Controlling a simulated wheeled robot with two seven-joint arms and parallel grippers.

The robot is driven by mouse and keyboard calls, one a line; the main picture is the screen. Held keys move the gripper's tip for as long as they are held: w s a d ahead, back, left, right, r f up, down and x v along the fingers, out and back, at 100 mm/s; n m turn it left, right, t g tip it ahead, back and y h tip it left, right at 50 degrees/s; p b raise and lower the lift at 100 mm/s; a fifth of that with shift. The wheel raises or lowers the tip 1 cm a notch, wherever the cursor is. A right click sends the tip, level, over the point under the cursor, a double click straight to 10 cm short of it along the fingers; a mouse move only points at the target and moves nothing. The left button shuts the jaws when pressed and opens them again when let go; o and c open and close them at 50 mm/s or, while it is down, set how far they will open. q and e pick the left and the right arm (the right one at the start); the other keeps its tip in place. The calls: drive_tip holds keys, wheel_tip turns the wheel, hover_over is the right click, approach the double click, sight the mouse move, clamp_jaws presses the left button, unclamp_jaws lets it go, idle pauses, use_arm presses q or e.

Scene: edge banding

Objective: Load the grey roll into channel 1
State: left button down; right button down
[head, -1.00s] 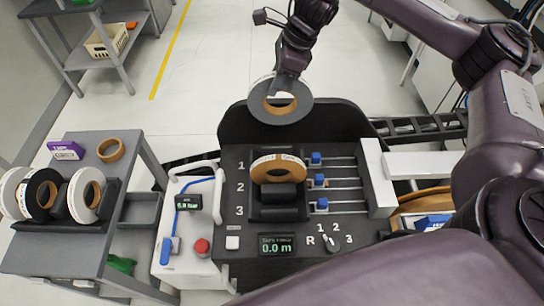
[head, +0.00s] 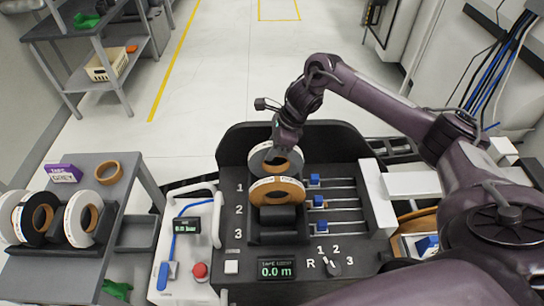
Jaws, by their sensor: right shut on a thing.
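The grey roll (head: 258,159), a grey ring with an orange-brown core, is upright at the back of the black tape machine (head: 340,150). My right gripper (head: 285,152) is shut on its upper part. Its lower edge is hidden behind a brown-and-white roll (head: 277,190), so I cannot tell whether it touches the channel floor. The printed number 1 (head: 240,188) marks channel 1, left of the rolls. The brown-and-white roll stands just in front of the grey one, around numbers 1 and 2. My left gripper is not in view.
A side table (head: 122,200) at left holds white and black rolls (head: 80,219), a purple box (head: 63,173) and a brown ring (head: 108,172). Blue-knobbed sliders (head: 318,201) lie right of the channels. A white panel with a red button (head: 200,270) stands left of the machine.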

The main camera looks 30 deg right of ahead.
sight(266, 168)
wheel_tip(266, 168, down, 4)
drive_tip(key=shift+f+p, duration=0.2)
drive_tip(key=shift+p, duration=0.4)
drive_tip(key=shift+f+b, duration=0.35)
drive_tip(key=shift+b, duration=0.2)
drive_tip(key=c, duration=1.2)
unclamp_jaws()
drive_tip(key=shift+c, duration=0.2)
